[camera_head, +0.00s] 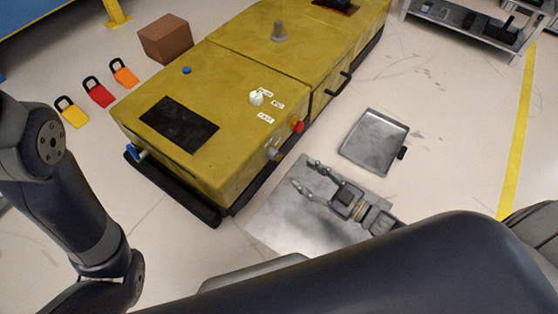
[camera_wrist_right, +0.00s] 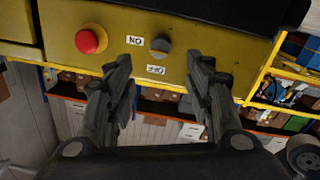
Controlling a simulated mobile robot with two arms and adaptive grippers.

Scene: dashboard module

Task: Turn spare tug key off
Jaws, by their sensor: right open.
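The yellow tug (camera_head: 226,88) stands on the floor, with a small grey and brass-looking key switch (camera_head: 275,154) low on its side. In the right wrist view the key switch (camera_wrist_right: 160,47) is a round grey knob, with an ON label (camera_wrist_right: 135,40) to its left and an OFF label (camera_wrist_right: 155,70) below it. Both labels appear upside down. My right gripper (camera_head: 306,174) is open and empty, pointing at that side. In the wrist view its fingers (camera_wrist_right: 158,60) lie either side of the knob, apparently apart from it. My left gripper is out of view.
A red button (camera_head: 298,126) sits beside the key switch on the tug. A white knob (camera_head: 256,98) is on top. A grey tray (camera_head: 374,142) and a metal sheet (camera_head: 277,222) lie nearby. Several coloured padlocks and a brown box (camera_head: 165,39) are beyond the tug.

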